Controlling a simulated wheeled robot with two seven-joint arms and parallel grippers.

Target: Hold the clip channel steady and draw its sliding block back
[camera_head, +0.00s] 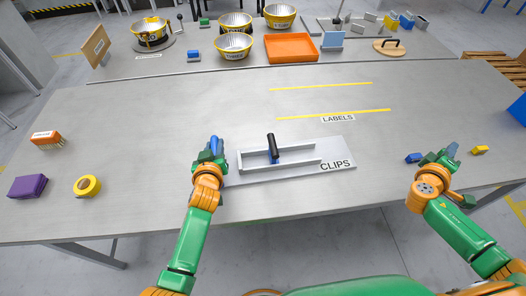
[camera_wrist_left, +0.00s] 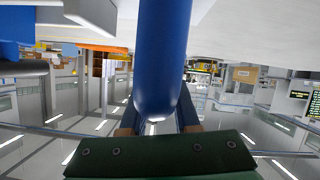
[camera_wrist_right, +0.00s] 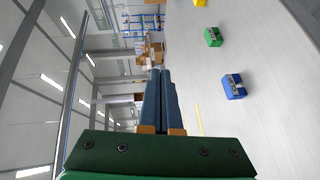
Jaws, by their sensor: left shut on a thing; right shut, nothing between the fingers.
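The grey clip channel (camera_head: 236,178) lies on the table in front of me, its right end by the CLIPS lettering. Its sliding block (camera_head: 277,160) is blue with an upright black handle (camera_head: 272,146) and sits near the middle of the channel. My left gripper (camera_head: 213,146) is at the channel's left end. It is shut on a thick blue post (camera_wrist_left: 163,60), which stands between its fingers in the left wrist view. My right gripper (camera_head: 448,152) is shut and empty, well to the right of the channel; its fingers (camera_wrist_right: 159,98) are together in the right wrist view.
A blue block (camera_head: 413,158) and a yellow block (camera_head: 478,150) lie near my right gripper; a green block (camera_wrist_right: 213,37) shows in the right wrist view. Yellow tape (camera_head: 88,186) and a purple box (camera_head: 28,186) lie at left.

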